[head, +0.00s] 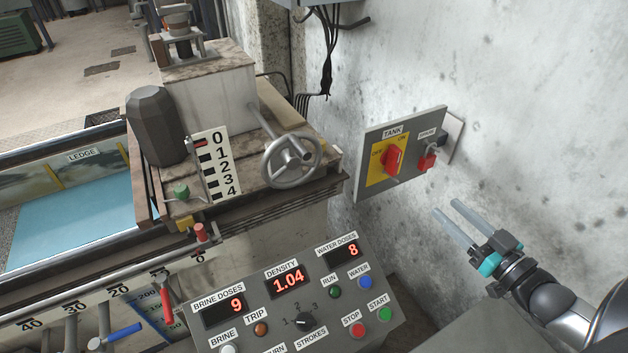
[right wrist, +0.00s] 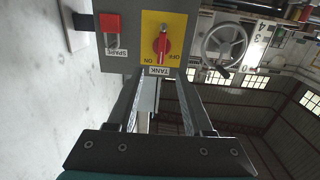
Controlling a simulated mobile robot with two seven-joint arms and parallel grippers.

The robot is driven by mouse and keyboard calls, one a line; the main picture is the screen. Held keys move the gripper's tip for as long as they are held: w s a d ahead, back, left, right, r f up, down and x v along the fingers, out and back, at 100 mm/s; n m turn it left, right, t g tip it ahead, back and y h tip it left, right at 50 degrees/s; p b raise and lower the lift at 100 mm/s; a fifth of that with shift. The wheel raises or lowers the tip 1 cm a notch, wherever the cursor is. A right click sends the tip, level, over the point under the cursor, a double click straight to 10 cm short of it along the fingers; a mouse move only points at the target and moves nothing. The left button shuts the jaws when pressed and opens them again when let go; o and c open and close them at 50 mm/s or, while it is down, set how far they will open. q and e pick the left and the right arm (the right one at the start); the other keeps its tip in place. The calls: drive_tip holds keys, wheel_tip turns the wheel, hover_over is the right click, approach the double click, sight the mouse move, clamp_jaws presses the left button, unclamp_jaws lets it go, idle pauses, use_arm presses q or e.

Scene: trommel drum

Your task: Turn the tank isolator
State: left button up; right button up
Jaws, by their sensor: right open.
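The tank isolator is a red rotary handle (head: 393,158) on a yellow plate, under a TANK label on a grey wall panel (head: 371,190). It also shows upside down in the right wrist view (right wrist: 161,44), with OFF and ON marks on the plate. My left gripper is not in view.
A control console (head: 365,305) with red displays and buttons stands below the panel. A grey handwheel (head: 291,160) and a 0–4 scale (head: 215,165) are to the left. The concrete wall (head: 540,120) bounds the right side. Space between gripper and panel looks free.

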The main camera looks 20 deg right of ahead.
drive_tip(key=b, duration=0.6)
approach(398, 162)
drive_tip(key=w, duration=0.6)
drive_tip(key=shift+w+a+f, duration=0.15)
drive_tip(key=shift+w+a, duration=0.05)
drive_tip(key=shift+w, duration=0.2)
use_arm(q)
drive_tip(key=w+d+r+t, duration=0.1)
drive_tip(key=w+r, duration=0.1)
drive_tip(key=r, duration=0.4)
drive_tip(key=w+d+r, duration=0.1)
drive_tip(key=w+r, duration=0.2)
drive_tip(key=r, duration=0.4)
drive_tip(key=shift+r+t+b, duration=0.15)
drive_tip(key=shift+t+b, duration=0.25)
drive_tip(key=shift+b, duration=0.05)
use_arm(e)
drive_tip(key=shift+w+a, duration=0.1)
drive_tip(key=shift+w, duration=0.95)
clamp_jaws()
